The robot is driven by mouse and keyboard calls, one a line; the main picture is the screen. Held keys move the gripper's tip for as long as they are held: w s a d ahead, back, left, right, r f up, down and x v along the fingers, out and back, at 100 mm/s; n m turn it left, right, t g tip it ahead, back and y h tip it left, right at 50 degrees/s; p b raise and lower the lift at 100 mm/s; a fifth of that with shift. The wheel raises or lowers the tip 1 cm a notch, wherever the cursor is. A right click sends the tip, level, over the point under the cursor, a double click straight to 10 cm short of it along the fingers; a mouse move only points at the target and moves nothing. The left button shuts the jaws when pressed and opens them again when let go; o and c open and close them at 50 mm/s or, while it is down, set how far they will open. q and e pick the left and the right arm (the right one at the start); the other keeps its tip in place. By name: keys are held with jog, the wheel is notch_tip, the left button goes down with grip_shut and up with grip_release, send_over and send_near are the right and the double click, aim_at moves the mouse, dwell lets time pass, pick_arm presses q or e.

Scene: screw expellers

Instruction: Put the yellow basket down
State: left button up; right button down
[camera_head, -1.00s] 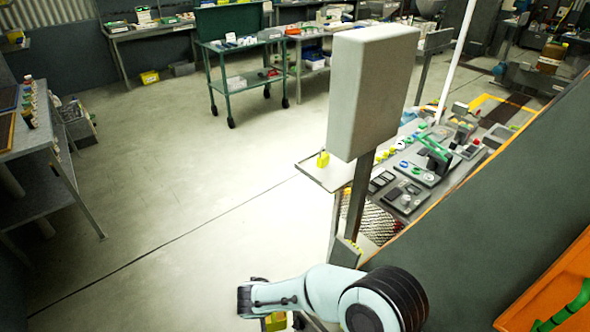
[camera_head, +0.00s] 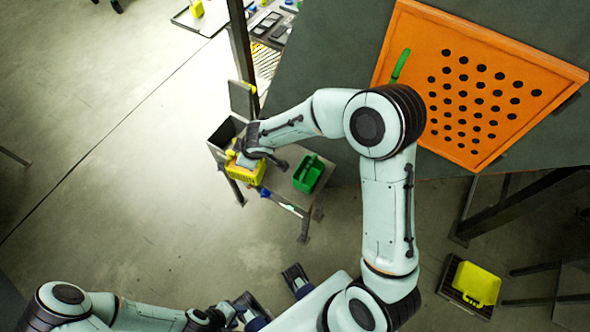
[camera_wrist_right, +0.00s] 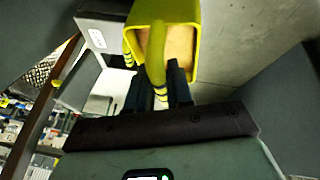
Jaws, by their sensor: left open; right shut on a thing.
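The yellow basket (camera_head: 247,172) is at the left end of a small grey stand (camera_head: 281,183) in the head view. My right gripper (camera_head: 250,152) is above it. In the right wrist view, my right fingers (camera_wrist_right: 158,88) are shut on the curved handle of the yellow basket (camera_wrist_right: 165,12), whose open top faces the camera. I cannot tell whether the basket touches the stand. My left gripper (camera_head: 272,294) is open and empty at the bottom of the head view, well below the stand.
A green basket (camera_head: 308,172) sits on the stand's right part. A dark grey box (camera_head: 222,134) is just behind the yellow basket. An orange perforated panel (camera_head: 480,90) is at upper right. A yellow case (camera_head: 477,286) lies in a dark crate at lower right. Open floor is at left.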

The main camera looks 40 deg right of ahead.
jog(key=w+d+r+n+g+y+p, duration=0.15)
jog(key=d+r+n+g+y, duration=0.3)
jog(key=d+r+n, duration=0.8)
notch_tip(320, 180, down, 22)
jog(key=a+n, duration=0.2)
jog(key=shift+n, duration=0.35)
jog(key=c, duration=1)
grip_release()
jog(key=shift+s+a+h, duration=0.1)
jog(key=shift+s+h, duration=0.05)
jog(key=shift+h, duration=0.1)
pick_arm(q)
jog(key=shift+w+r, duration=0.2)
jog(key=shift+r, duration=0.25)
jog(key=shift+w+r, duration=0.2)
jog(key=shift+r, duration=0.25)
jog(key=shift+r, duration=0.1)
pick_arm(e)
jog(key=v, duration=1.2)
